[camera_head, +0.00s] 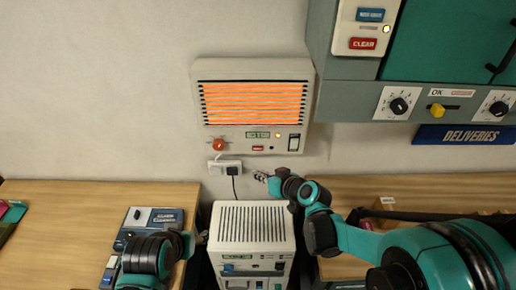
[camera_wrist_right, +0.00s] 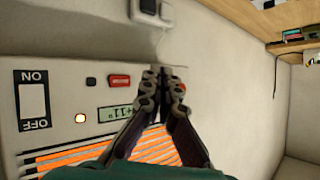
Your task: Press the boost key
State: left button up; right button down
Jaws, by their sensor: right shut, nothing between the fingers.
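The wall heater (camera_head: 232,133) glows orange behind its grille. A small red key (camera_head: 257,148) sits on its lower panel, below the display (camera_head: 258,135); its label is too small to read, so I cannot confirm that it is the boost key. In the right wrist view the red key (camera_wrist_right: 119,80) is left of my fingertips, apart from them. My right gripper (camera_head: 262,176) is shut and empty, below the heater's lower edge; it also shows in the wrist view (camera_wrist_right: 163,72).
The heater has a red knob (camera_head: 218,145), a lit amber lamp (camera_head: 277,135) and a rocker switch (camera_head: 294,142). A socket with a plug (camera_head: 225,168) is below it. A white cabinet (camera_head: 252,222) stands between two wooden benches. A grey-green cabinet (camera_head: 345,98) hangs at right.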

send_near(253, 151)
jog(key=shift+s+f+x, duration=0.1)
jog(key=shift+f+x, duration=0.05)
jog(key=shift+x, duration=0.7)
jog(key=shift+s+f+x, duration=0.1)
jog(key=shift+x, duration=0.75)
jog(key=shift+s+f+x, duration=0.15)
jog(key=shift+x, duration=0.7)
jog(key=shift+a, duration=0.1)
jog(key=shift+w, duration=0.45)
jog(key=shift+w+b, duration=0.35)
jog(key=shift+s, duration=0.8)
